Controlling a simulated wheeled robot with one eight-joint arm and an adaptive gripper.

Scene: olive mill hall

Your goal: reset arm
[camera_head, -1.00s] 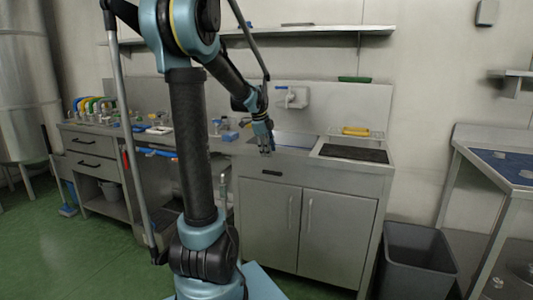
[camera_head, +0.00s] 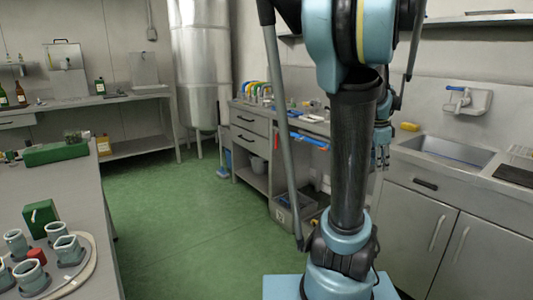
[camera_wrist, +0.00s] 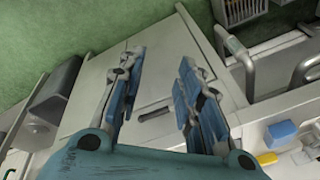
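My gripper (camera_wrist: 155,90) is open in the wrist view, its two blue-padded fingers spread apart with nothing between them. Behind the fingers in that view is the pale front of a cabinet with a dark handle. In the head view my gripper (camera_head: 381,158) hangs in front of the sink counter, partly hidden behind my own arm. It points downward and appears empty.
The sink (camera_head: 450,150) is at the right. A workbench with drawers (camera_head: 250,138) stands behind my arm. A table with several grey cups (camera_head: 68,250) on a round tray is at the left. Green floor (camera_head: 180,215) between them is clear.

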